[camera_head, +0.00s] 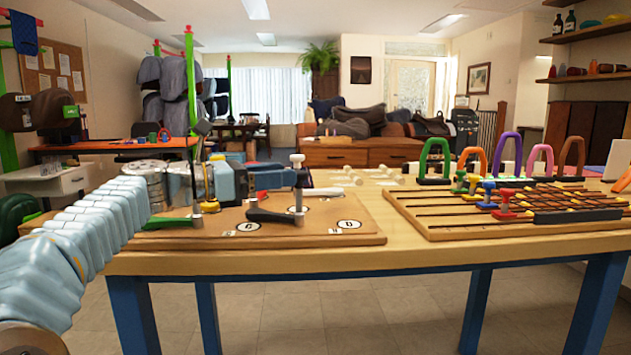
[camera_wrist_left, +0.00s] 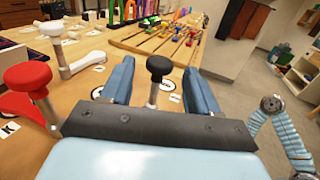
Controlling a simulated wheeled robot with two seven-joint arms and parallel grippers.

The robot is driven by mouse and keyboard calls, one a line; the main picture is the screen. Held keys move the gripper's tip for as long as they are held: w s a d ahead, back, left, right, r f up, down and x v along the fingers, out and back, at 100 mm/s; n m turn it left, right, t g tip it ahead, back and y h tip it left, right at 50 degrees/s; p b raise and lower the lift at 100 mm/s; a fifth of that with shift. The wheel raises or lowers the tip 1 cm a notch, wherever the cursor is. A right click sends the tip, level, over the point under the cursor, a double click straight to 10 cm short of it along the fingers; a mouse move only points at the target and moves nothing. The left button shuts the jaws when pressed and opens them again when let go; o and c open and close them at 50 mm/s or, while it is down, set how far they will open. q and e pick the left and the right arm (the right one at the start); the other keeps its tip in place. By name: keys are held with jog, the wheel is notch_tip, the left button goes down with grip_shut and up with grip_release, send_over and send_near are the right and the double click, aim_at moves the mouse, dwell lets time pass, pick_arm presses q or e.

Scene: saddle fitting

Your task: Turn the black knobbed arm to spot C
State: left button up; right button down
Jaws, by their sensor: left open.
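The black knobbed arm (camera_head: 275,215) lies flat on the wooden board, with an upright metal post at its right end. Its black knob (camera_wrist_left: 159,66) shows in the left wrist view, on the metal post. My left gripper (camera_wrist_left: 159,84) is open, with one blue finger on each side of that knob; I cannot tell whether either touches it. In the head view my left gripper (camera_head: 272,179) is over the board, near the post's top. A round spot (camera_head: 248,227) with a letter like C or G lies at the front, and spot D (camera_head: 348,224) to its right.
A white knobbed arm (camera_wrist_left: 85,62) and a red knobbed arm (camera_wrist_left: 20,105) stand left of the gripper in the wrist view. A green arm (camera_head: 168,222) lies at the board's front left. A rack with coloured loops and sliders (camera_head: 440,232) stands right, past a narrow table gap.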

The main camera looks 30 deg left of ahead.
pick_arm(q)
jog(key=x, duration=0.6)
jog(key=shift+w+d, duration=0.2)
grip_shut()
